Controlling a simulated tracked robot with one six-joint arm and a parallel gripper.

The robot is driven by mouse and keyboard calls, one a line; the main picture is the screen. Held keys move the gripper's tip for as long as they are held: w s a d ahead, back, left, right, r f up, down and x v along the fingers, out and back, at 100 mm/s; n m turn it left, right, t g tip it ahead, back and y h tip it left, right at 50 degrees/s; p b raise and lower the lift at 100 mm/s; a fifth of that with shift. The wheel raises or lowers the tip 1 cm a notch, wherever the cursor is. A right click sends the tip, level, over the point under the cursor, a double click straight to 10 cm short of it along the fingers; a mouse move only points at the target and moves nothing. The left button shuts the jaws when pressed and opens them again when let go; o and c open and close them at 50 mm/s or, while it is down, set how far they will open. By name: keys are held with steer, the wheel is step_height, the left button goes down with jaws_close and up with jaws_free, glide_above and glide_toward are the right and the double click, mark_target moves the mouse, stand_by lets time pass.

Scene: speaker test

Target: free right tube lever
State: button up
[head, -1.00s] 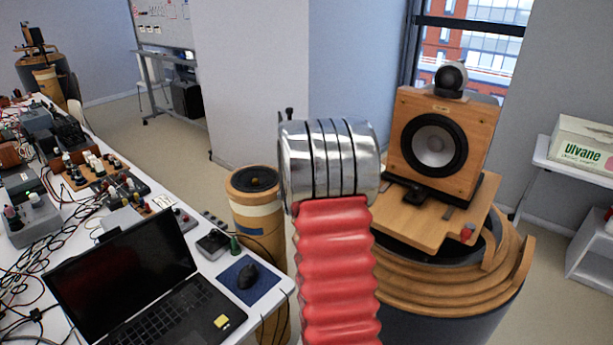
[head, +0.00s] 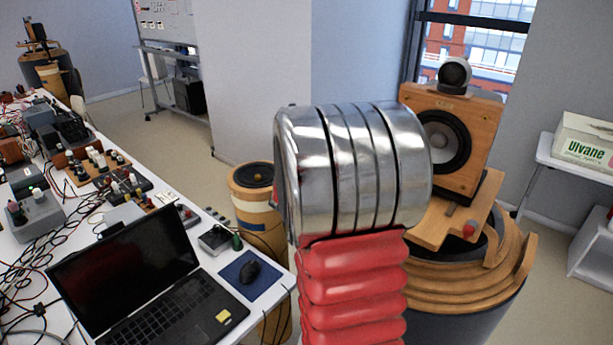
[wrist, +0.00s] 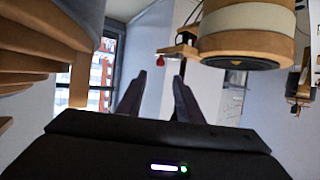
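In the wrist view, which looks upside down, my gripper (wrist: 160,76) is open, with its two dark fingers apart and nothing between them. A small lever with a red knob (wrist: 160,61) shows just beyond the fingertips, beside a wooden-banded tube (wrist: 248,28). A gap seems to remain between the knob and fingers. In the head view the right tube (head: 252,205) stands beside the white table, its top dark. My arm covers its right side, so the lever is mostly hidden there, and my gripper is hidden too.
The white table (head: 205,262) at left holds a laptop (head: 128,265), a mouse (head: 248,275), boxes and cables. A wooden speaker (head: 480,140) stands on a ringed round base (head: 460,285) at right. Another tube (head: 50,80) stands far left.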

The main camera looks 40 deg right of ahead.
steer(key=shift+v, duration=1.35)
steer(key=w+n+g, duration=0.1)
steer(key=n, duration=0.9)
steer(key=w+a+n+g+h, duration=0.1)
steer(key=w+n+g, duration=0.1)
steer(key=n, duration=0.9)
steer(key=w+a+n+g+h, duration=0.1)
steer(key=n, duration=0.9)
steer(key=shift+w+n+g, duration=0.15)
steer(key=shift+n+g, duration=0.25)
